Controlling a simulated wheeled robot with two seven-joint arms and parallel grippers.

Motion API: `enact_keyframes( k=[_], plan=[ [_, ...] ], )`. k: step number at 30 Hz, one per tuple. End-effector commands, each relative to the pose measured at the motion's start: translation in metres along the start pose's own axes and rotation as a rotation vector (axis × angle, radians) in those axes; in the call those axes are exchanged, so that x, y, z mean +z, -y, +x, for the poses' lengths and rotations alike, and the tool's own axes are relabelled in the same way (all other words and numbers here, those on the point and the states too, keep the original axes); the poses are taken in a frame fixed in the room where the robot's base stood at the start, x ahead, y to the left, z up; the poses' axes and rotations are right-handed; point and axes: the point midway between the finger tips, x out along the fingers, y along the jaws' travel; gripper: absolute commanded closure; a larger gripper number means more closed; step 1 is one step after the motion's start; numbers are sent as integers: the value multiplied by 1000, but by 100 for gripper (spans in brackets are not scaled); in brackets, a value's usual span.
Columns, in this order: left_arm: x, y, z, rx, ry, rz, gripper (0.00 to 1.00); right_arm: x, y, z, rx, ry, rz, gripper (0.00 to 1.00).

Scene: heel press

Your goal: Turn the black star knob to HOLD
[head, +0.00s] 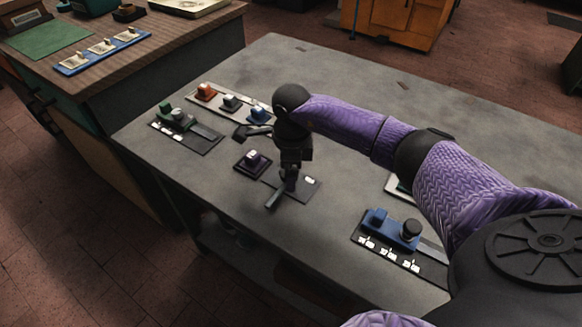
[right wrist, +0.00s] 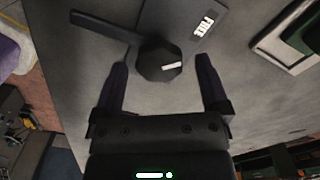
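The black knob (right wrist: 158,60) shows in the right wrist view as a dark, many-sided cap with a short white mark. A flat dark bar (right wrist: 102,25) lies beside it at the upper left. It sits by a dark plate (right wrist: 185,14) with a white label (right wrist: 203,27), whose wording I cannot read surely. My right gripper (right wrist: 163,72) is open, its fingers on either side of the knob with gaps showing. In the head view my right gripper (head: 284,188) is low over the plate (head: 305,193) and hides most of the knob. My left gripper is not in view.
A small dark block (head: 252,161) stands just left of the gripper. A blue fixture (head: 393,229) is near the front right. The grey table (head: 330,80) is clear at the back.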

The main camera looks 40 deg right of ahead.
Motion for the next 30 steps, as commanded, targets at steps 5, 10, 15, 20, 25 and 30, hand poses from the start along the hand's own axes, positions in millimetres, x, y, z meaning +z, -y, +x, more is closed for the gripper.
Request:
enact_keyframes(
  k=[5, 10, 15, 20, 25, 30],
  plan=[
    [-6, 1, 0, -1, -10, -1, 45, 0, 0, 0, 0, 0, 0, 43],
    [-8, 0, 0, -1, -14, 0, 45, 0, 0, 0, 0, 0, 0, 79],
    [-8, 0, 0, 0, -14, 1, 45, 0, 0, 0, 0, 0, 0, 100],
    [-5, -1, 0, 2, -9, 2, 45, 0, 0, 0, 0, 0, 0, 100],
    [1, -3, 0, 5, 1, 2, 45, 2, 0, 0, 0, 0, 9, 100],
    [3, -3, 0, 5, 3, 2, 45, 9, -1, 0, 1, 1, 50, 100]
  ],
)
